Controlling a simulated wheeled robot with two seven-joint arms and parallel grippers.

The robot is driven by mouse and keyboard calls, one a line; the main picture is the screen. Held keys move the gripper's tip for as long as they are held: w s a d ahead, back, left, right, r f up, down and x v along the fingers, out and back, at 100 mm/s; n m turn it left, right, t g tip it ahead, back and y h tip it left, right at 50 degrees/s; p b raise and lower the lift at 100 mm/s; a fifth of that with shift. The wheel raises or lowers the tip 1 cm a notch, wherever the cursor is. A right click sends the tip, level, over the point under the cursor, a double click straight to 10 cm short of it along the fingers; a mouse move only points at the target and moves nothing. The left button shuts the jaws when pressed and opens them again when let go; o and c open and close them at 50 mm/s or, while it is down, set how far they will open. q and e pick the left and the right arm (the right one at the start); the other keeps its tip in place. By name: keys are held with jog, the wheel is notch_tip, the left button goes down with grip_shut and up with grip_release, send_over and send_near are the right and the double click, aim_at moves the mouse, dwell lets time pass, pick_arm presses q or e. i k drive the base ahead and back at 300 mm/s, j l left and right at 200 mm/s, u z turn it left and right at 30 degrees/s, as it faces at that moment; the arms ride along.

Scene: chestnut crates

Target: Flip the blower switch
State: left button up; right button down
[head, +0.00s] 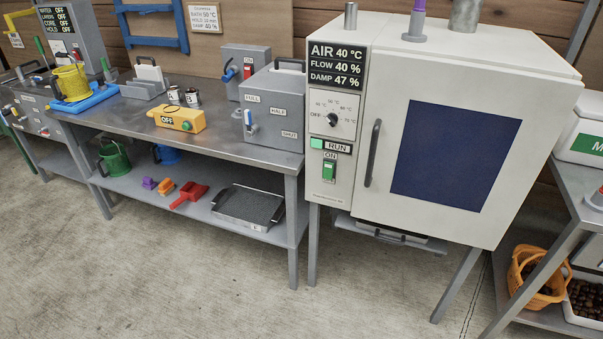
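The large white cabinet (540,130) stands at the centre right with its door shut. Its display (337,65) reads AIR 40 °C, FLOW 40 %, DAMP 47 %. Below the display are a dial (333,119), a green RUN lamp (316,143) and a green rocker switch (329,171) under an ON label. A grey box (245,62) on the bench has a red switch (247,72) under an ON label and a blue lever. I cannot read the word blower on any switch. Neither gripper is in view.
A steel bench (225,142) left of the cabinet carries a grey box (272,108) marked FULL, HALF and SHUT, and a yellow device (177,118). An orange basket (523,270) sits low at the right. The concrete floor in front is clear.

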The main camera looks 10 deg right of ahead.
aim_at(328, 168)
jog(key=i+j, duration=0.15)
jog(key=j, duration=0.15)
jog(key=i+j+z, duration=0.1)
jog(key=j, duration=0.2)
jog(key=i+j, duration=0.15)
jog(key=j, duration=0.15)
jog(key=i+j, duration=0.1)
jog(key=j, duration=0.2)
jog(key=z, duration=0.05)
